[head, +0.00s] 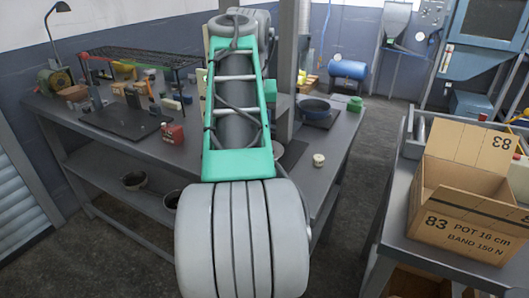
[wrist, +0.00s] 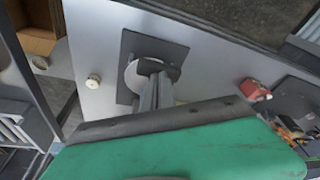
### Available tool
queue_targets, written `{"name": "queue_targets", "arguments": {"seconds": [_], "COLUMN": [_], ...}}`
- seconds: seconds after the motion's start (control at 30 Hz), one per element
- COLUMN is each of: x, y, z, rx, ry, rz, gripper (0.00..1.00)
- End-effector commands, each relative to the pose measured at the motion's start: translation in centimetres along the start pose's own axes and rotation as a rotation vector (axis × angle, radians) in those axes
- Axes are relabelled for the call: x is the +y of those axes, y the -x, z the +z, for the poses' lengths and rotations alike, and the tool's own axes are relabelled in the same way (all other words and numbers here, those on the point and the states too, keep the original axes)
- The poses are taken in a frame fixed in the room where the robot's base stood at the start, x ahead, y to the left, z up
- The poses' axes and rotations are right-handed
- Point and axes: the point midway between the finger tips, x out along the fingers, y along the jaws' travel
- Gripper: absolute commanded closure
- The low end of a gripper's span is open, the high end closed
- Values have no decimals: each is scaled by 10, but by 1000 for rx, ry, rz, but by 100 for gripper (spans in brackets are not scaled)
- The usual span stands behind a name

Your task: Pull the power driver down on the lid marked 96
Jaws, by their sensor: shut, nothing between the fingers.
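My gripper (wrist: 158,72) shows in the wrist view, shut and empty, over a pale round disc (wrist: 132,76) on a dark square pad (wrist: 127,48). It covers part of the disc, and I cannot tell whether it touches it. I can read no 96 on the disc or elsewhere, so I cannot tell whether it is the lid. In the head view my arm hides the gripper and most of that pad (head: 295,152). I cannot make out a power driver for sure in either view.
A small cream knob (head: 319,160) lies near the bench's right edge. An open carton (head: 462,222) marked 83 stands on the right table.

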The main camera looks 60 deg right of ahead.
Motion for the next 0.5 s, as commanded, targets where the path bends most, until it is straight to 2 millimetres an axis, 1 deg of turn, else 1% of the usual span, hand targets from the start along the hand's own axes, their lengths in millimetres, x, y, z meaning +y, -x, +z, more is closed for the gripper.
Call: {"name": "queue_targets", "arguments": {"seconds": [0.03,0.23,0.5], "x": [0,0,0], "y": [-5,-4,19], "z": [2,1,-5], "rx": [-10,-11,-8], "ry": [0,0,0], "rz": [0,0,0], "gripper": [100,100,100]}}
